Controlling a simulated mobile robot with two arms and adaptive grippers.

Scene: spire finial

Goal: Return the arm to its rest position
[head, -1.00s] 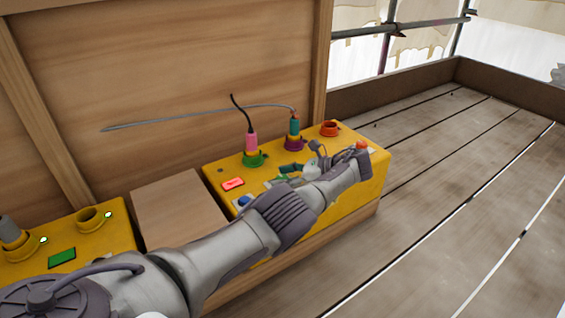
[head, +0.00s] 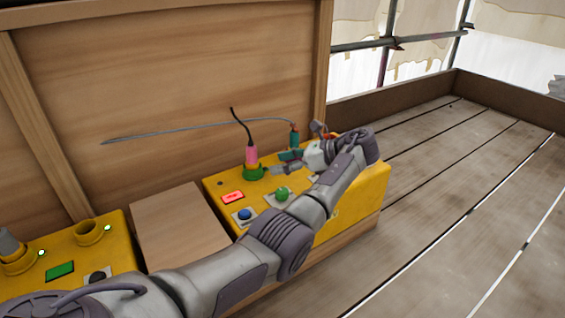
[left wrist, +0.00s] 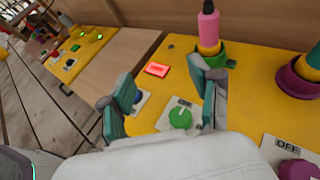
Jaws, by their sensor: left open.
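My left gripper (head: 280,162) hangs open and empty over the yellow control box (head: 365,195), close to the pink plug in the head view. In the left wrist view its two teal-padded fingers (left wrist: 162,92) are spread, with a green button (left wrist: 180,117) in line between them and nothing held. My left arm reaches across the box from the lower left. The pink plug (head: 251,155) stands upright in a green socket (head: 253,173). A teal plug (head: 295,136) stands behind the gripper, its purple socket hidden in the head view. My right gripper is not in view.
A red lit panel (head: 232,197) and a blue button (head: 245,214) are on the box. A second yellow box (head: 110,246) with sockets stands left, beyond a wooden block (head: 180,215). A wooden wall (head: 180,80) rises behind. The plank floor (head: 460,190) right is clear.

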